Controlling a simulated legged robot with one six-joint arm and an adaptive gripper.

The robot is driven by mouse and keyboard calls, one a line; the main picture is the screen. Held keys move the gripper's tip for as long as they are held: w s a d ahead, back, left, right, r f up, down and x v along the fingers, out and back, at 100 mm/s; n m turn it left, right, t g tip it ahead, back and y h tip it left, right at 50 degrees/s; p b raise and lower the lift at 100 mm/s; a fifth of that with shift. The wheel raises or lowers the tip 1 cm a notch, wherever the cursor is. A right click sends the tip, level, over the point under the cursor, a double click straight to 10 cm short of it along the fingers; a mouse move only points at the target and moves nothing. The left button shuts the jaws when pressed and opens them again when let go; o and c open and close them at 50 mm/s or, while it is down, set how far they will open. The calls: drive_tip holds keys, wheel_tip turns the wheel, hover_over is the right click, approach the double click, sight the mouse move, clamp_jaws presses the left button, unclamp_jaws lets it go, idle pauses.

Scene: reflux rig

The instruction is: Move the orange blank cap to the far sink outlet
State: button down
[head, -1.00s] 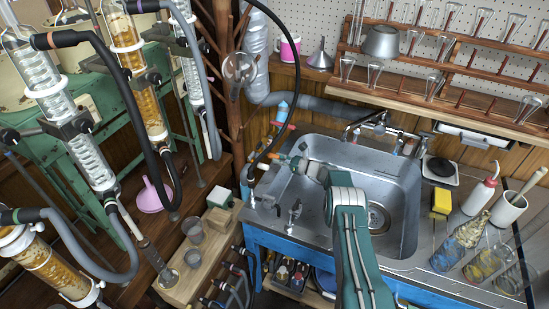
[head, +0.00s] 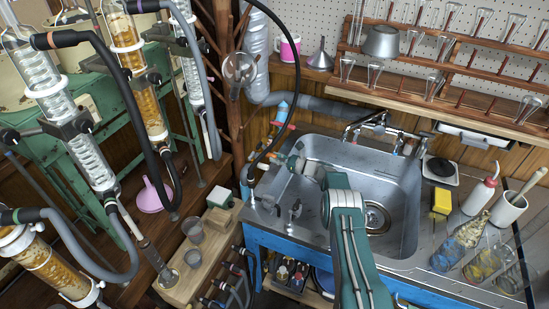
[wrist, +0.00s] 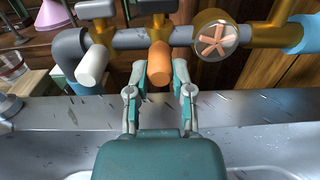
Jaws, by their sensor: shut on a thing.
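The orange blank cap (wrist: 159,64) is between the two fingers of my gripper (wrist: 160,78) in the wrist view. My gripper is shut on it. The cap's far end lies against or just in front of a brass fitting (wrist: 155,18) on the grey pipe; I cannot tell whether it is still seated there. A white cylindrical cap or outlet end (wrist: 92,65) hangs under another brass fitting to the left. In the head view my gripper is at the sink's left rim, and the orange cap is too small to make out. I cannot tell which outlet is the far one.
The metal sink (head: 400,200) is under my arm. A yellow sponge (head: 441,202), bottle and flasks stand on its right side. Glass columns with hoses stand at left.

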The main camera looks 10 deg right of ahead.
idle(0.4)
drive_tip(key=shift+c, duration=2.1)
unclamp_jaws()
